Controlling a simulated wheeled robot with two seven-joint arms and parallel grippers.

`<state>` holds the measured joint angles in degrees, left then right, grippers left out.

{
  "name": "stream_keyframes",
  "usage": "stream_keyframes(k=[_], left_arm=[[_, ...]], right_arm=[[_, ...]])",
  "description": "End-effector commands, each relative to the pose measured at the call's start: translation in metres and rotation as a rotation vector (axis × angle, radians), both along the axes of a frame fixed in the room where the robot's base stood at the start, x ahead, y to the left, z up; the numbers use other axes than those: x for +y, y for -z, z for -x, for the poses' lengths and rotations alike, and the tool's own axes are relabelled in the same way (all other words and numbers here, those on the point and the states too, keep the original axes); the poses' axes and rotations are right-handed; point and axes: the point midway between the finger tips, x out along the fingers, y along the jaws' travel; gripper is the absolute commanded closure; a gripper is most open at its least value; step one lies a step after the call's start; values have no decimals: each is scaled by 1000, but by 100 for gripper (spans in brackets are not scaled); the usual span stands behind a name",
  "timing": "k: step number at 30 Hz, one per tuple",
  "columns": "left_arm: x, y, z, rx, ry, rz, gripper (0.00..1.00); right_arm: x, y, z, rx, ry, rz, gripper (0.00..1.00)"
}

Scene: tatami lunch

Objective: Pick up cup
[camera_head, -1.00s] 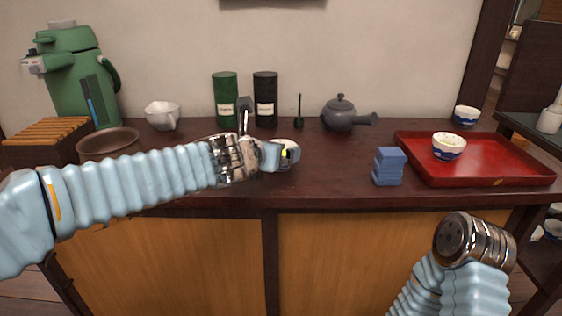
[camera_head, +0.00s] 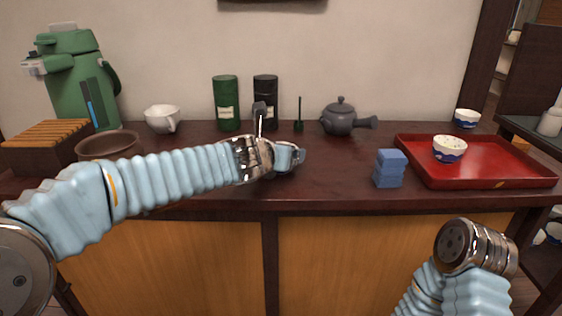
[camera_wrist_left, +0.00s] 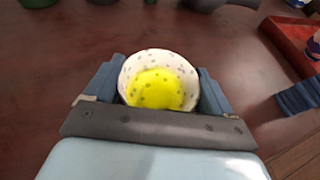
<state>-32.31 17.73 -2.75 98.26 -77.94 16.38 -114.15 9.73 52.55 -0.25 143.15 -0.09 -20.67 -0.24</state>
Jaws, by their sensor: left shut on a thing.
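A small white speckled cup (camera_wrist_left: 157,67) with a yellow inside sits between the fingers of my left gripper (camera_wrist_left: 158,92) in the left wrist view. The fingers are shut on its two sides, and its mouth faces the camera. In the head view my left gripper (camera_head: 293,158) is over the middle of the counter and mostly hides the cup. I cannot tell whether the cup touches the counter. Another cup (camera_head: 449,150), white with a blue band, stands on the red tray (camera_head: 500,180). My right arm is at the lower right, its gripper fingers not visible.
A grey teapot (camera_head: 340,118), a green canister (camera_head: 226,103) and a black canister (camera_head: 265,90) stand behind. A white pitcher (camera_head: 162,119) and brown bowl (camera_head: 108,145) are left. Another cup (camera_head: 467,118) stands behind the tray.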

Motion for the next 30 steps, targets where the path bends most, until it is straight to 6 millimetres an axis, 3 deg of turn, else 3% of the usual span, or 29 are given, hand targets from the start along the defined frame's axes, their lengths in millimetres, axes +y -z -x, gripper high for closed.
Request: stream_keyframes(k=[14, 22, 30], left_arm=[[0, -9, 0, -2, 0, 1, 53], [0, -36, 0, -2, 0, 1, 53], [0, -65, 25, -3, 1, 1, 53]], right_arm=[[0, -7, 0, 0, -1, 0, 42], [4, -27, 2, 3, -8, -5, 42], [9, -38, 4, 6, -15, -12, 42]])
